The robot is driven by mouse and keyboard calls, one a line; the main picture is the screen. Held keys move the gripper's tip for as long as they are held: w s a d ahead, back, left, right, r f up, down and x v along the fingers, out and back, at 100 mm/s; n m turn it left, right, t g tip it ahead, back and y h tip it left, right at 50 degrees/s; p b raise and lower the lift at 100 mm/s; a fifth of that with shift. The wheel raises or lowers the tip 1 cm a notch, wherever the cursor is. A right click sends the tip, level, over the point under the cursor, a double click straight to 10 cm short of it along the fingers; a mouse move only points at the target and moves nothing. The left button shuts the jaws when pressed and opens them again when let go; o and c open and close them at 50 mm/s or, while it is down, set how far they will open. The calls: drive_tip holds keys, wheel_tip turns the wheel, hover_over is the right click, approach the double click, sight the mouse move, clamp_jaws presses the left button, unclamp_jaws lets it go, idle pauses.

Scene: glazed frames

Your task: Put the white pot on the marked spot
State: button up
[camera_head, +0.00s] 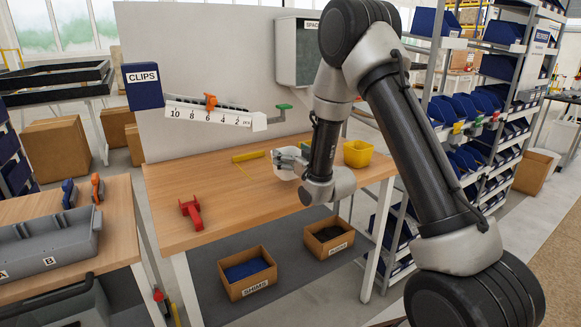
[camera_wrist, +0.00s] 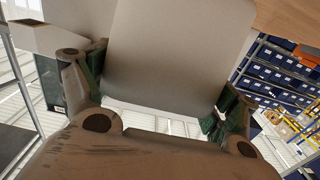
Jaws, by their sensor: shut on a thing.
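The white pot (camera_head: 284,173) is at the back middle of the wooden workbench, partly hidden by my gripper (camera_head: 290,158). In the wrist view, my gripper (camera_wrist: 163,80) has its green-padded fingers on both sides of a large pale surface, the white pot (camera_wrist: 178,45), and is shut on it. I cannot tell whether the pot touches the bench. A thin yellow line (camera_head: 245,171) on the bench left of the pot may be part of the marked spot; the rest of any marking is not clear.
A yellow pot (camera_head: 357,153) stands right of my gripper. A yellow bar (camera_head: 248,155) lies to the left, and a red tool (camera_head: 191,212) near the front left. The workbench (camera_head: 240,205) is clear in front. A pale back panel (camera_head: 215,60) rises behind it.

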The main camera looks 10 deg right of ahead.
drive_tip(key=shift+f, duration=1.7)
drive_tip(key=shift+f, duration=0.15)
drive_tip(key=o, duration=0.9)
drive_tip(key=shift+o, duration=0.2)
drive_tip(key=shift+f, duration=0.1)
